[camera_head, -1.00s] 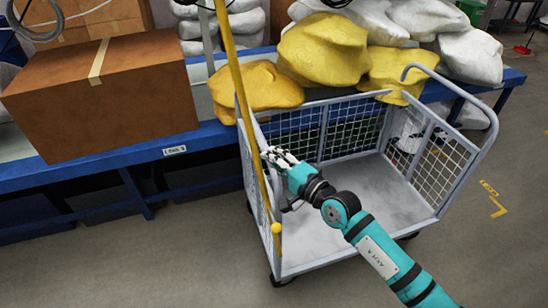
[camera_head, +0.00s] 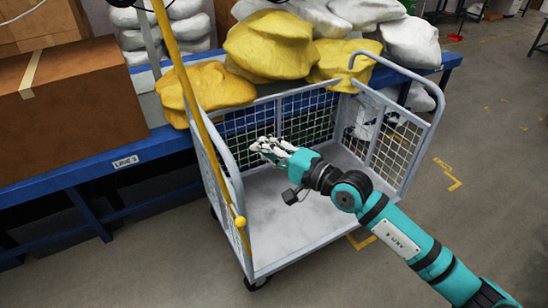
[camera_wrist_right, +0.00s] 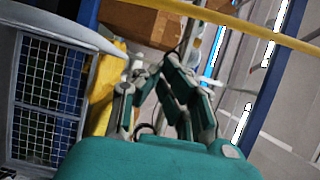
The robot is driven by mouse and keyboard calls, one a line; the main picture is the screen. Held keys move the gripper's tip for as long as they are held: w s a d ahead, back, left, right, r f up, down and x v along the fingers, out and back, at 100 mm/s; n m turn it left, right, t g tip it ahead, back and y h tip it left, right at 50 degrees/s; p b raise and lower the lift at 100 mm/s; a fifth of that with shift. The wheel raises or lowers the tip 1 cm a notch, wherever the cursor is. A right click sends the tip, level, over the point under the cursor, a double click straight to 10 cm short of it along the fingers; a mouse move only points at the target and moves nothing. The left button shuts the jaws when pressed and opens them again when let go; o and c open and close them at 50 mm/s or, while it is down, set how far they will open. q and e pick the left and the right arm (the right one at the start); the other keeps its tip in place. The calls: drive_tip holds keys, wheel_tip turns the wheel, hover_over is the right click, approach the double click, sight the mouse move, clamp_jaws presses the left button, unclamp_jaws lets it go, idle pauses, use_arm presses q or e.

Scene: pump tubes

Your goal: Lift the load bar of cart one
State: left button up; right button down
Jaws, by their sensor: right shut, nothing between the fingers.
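The yellow load bar (camera_head: 207,132) slants down along the left side of the wire-mesh cart (camera_head: 285,262), with a yellow ball (camera_head: 240,222) near its lower end. In the right wrist view the yellow bar (camera_wrist_right: 240,32) crosses the top of the picture, beyond the fingers. My right gripper (camera_head: 262,148) is over the inside of the cart, to the right of the bar and apart from it. Its fingers are shut and empty, and they also show in the right wrist view (camera_wrist_right: 165,70). My left gripper is out of view.
A blue-framed bench (camera_head: 110,170) stands behind and left of the cart, with a cardboard box (camera_head: 70,105) on it. Yellow sacks (camera_head: 270,45) and white sacks (camera_head: 410,42) lie behind the cart. The floor right of the cart is clear.

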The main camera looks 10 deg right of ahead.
drive_tip(key=v, duration=0.2)
drive_tip(key=shift+s+d+r, duration=0.1)
drive_tip(key=shift+s+d, duration=0.05)
drive_tip(key=shift+d, duration=0.1)
drive_tip(key=shift+a, duration=0.1)
